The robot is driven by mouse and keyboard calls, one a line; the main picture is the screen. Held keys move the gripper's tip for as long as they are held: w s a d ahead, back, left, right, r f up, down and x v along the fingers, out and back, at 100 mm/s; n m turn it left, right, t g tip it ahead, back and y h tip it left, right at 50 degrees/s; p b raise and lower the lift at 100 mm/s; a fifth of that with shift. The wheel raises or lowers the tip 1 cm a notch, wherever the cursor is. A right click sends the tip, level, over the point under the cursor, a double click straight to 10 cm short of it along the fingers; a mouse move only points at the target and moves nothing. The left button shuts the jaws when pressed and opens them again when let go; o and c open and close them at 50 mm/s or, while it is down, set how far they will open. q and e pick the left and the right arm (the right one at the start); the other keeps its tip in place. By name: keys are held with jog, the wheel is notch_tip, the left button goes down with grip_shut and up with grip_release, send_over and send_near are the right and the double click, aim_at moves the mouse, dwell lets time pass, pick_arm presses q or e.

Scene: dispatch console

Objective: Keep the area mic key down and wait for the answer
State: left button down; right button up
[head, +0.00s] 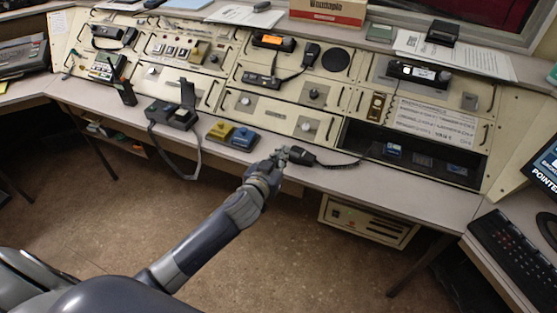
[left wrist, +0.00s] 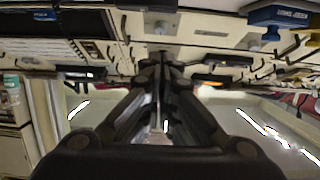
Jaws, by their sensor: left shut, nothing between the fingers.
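A black hand mic (head: 301,155) lies at the front edge of the console desk, with its cord (head: 340,164) running right toward the dark open bay. My left gripper (head: 283,154) is at the left end of this mic, fingers closed with nothing between them. I cannot tell whether the fingertips touch the mic or press its key; the key is hidden or too small to see. In the left wrist view the closed fingers (left wrist: 161,72) fill the middle, and the mic cannot be made out there. My right gripper is not in view.
Yellow (head: 220,131) and blue (head: 244,138) boxes sit left of my gripper. A black box with a strap (head: 172,114) stands farther left. Another black mic (head: 309,53) rests on the upper panel. A keyboard (head: 505,250) lies at right. The desk edge right of the cord is clear.

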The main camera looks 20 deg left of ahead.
pick_arm(q)
jog(key=shift+v, duration=1.2)
jog(key=s+a+f+g, duration=0.1)
jog(key=s+f+g, duration=0.15)
jog(key=f, duration=0.85)
jog(key=s+a+f+g, duration=0.2)
jog(key=s+f, duration=0.2)
jog(key=f, duration=0.7)
jog(key=s+f+m+g, duration=0.1)
jog(key=s+f+g, duration=0.3)
jog(key=s+f, duration=1)
jog(key=s+f+g, duration=0.2)
jog(key=s+f, duration=0.3)
jog(key=s, duration=0.5)
jog(key=s+f+g, duration=0.1)
jog(key=s+f, duration=0.4)
jog(key=s, duration=0.5)
jog(key=s+f+m+g, duration=0.1)
jog(key=s+f, duration=0.3)
jog(key=s, duration=0.6)
jog(key=shift+d+f+g+y, duration=0.3)
jog(key=shift+d+f+g, duration=0.1)
jog(key=shift+g, duration=0.45)
